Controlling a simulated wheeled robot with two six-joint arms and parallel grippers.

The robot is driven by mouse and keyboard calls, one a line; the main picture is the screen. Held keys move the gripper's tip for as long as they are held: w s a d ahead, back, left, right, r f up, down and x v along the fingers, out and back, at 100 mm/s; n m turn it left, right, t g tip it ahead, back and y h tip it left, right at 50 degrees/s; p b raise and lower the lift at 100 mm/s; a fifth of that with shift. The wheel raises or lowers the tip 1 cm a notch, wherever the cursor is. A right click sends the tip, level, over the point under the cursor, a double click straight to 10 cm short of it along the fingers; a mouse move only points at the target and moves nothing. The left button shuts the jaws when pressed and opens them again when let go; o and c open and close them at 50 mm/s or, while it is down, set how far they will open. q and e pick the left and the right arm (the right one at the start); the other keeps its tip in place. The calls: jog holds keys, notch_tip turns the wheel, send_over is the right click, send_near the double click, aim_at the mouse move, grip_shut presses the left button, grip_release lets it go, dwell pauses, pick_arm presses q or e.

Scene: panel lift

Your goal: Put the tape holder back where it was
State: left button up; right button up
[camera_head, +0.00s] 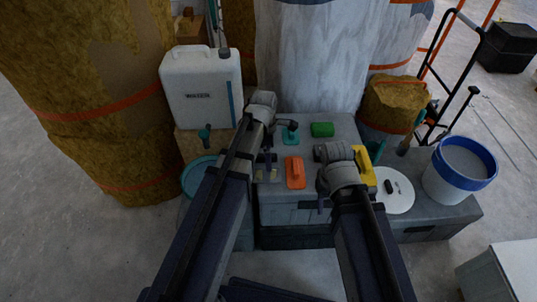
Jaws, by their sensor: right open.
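I cannot make out a tape holder for certain. A small dark piece with yellowish parts (267,172) is on the grey case top (263,208), left of an orange block-like tool (295,173); it is too small to name. My right gripper (322,200) is open, over the front of the case, right of the orange tool. A yellow object (368,170) shows partly behind my right wrist. My left arm reaches up over the case's left side; its jaws are mostly hidden and their state is unclear.
A green block (322,130) and a teal-handled tool (290,133) lie at the back of the case. A white water can (201,88) stands behind left. A white disc (397,192) and a blue-rimmed bucket (459,170) are at right. Wrapped columns stand behind.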

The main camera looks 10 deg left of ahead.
pick_arm(q)
jog(key=r+p, duration=0.8)
jog(key=r, duration=0.1)
jog(key=shift+a, duration=0.2)
